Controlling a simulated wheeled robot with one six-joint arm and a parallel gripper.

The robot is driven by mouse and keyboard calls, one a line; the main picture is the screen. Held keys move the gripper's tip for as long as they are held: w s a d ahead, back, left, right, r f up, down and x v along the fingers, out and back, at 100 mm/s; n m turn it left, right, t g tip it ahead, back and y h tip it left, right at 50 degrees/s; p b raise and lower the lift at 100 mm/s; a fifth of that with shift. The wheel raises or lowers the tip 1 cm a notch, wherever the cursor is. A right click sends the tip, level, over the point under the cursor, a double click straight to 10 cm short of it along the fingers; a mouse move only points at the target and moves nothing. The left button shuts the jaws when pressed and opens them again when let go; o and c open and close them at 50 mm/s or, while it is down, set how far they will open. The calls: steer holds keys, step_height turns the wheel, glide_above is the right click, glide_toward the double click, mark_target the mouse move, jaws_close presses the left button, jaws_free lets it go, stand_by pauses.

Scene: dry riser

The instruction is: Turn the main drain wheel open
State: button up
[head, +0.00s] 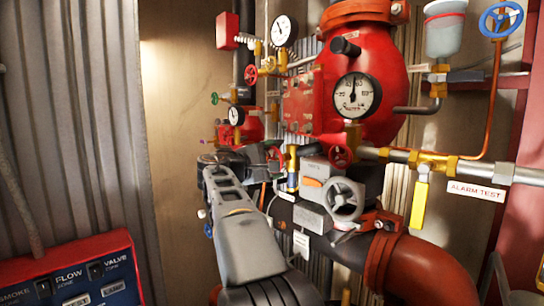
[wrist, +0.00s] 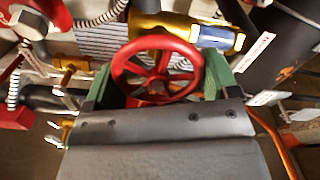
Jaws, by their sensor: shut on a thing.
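A red spoked handwheel (wrist: 158,86) sits between the two green fingertips of my gripper (wrist: 160,74) in the wrist view. The fingers are on the left and right of its rim, and my gripper is shut on it. The lower part of the wheel is hidden behind the dark gripper body. In the head view my gripper (head: 262,154) reaches in among the pipes at the centre, and my arm hides much of the grip. No label naming the held wheel is readable.
A grey handwheel (head: 343,198) stands just right of my arm, with a small red handwheel (head: 340,156) above it. A pressure gauge (head: 356,95), a yellow lever (head: 419,205) and a blue wheel (head: 501,19) are further right. A control panel (head: 70,275) is at lower left.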

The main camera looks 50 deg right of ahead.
steer(key=n, duration=0.6)
steer(key=shift+s+f+p, duration=0.15)
steer(key=shift+f+p, duration=0.05)
steer(key=shift+p, duration=0.2)
steer(key=n, duration=0.5)
steer(key=shift+s+f, duration=0.1)
steer(key=shift+n, duration=0.5)
steer(key=o, duration=0.8)
steer(key=shift+a, duration=0.15)
steer(key=a+b, duration=0.3)
steer(key=a, duration=1)
steer(key=shift+w+a+b, duration=0.3)
steer(key=shift+w, duration=0.15)
